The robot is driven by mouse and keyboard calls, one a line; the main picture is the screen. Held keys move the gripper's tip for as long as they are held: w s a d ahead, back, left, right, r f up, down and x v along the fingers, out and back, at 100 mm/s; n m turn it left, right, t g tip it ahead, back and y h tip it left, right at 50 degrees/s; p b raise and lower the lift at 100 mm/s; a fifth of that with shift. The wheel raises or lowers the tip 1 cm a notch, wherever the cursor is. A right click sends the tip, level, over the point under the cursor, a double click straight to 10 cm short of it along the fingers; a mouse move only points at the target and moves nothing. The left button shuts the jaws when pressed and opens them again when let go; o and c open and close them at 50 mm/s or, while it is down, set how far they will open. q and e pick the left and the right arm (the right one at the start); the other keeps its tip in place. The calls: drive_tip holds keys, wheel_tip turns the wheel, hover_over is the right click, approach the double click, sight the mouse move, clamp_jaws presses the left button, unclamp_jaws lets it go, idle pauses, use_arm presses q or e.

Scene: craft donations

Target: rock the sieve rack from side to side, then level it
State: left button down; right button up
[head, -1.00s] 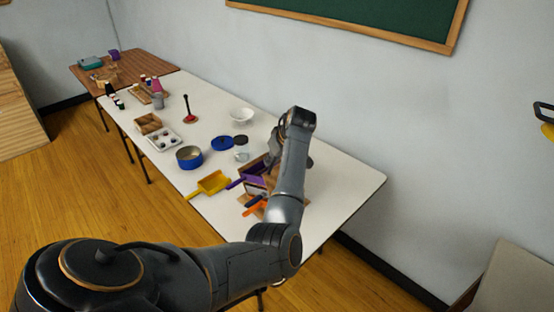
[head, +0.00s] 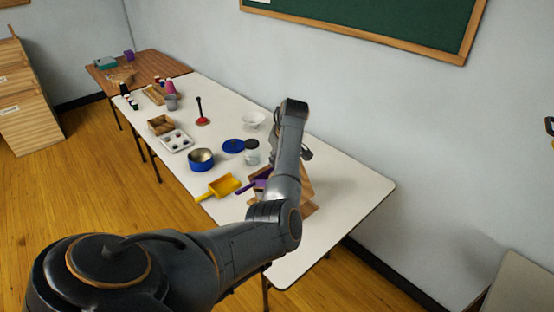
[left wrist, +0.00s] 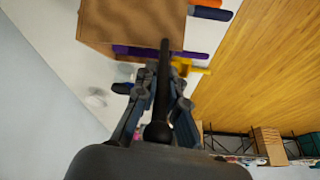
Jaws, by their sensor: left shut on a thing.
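The wooden sieve rack (head: 307,188) stands near the right end of the white table, mostly hidden behind my left arm in the head view. The left wrist view shows it as a tan wooden box (left wrist: 125,20) at the top. My left gripper (left wrist: 160,85) is shut on a dark bar (left wrist: 163,70) that runs up to the box's edge. Whether the rack is level or tilted, I cannot tell. In the head view the arm hides most of the gripper. My right gripper is not in view.
A purple scoop (head: 252,186) and yellow scoop (head: 222,186) lie left of the rack. Beyond are a blue pot (head: 201,160), a lidded jar (head: 251,154), a white bowl (head: 254,120) and a red-based plunger (head: 202,121). The table's right end (head: 350,200) is clear.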

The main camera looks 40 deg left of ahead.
use_arm(q)
drive_tip(key=shift+a, duration=0.1)
drive_tip(key=c, duration=1.4)
unclamp_jaws()
drive_tip(key=shift+a, duration=0.1)
drive_tip(key=shift+a+f, duration=0.1)
drive_tip(key=v, duration=1.2)
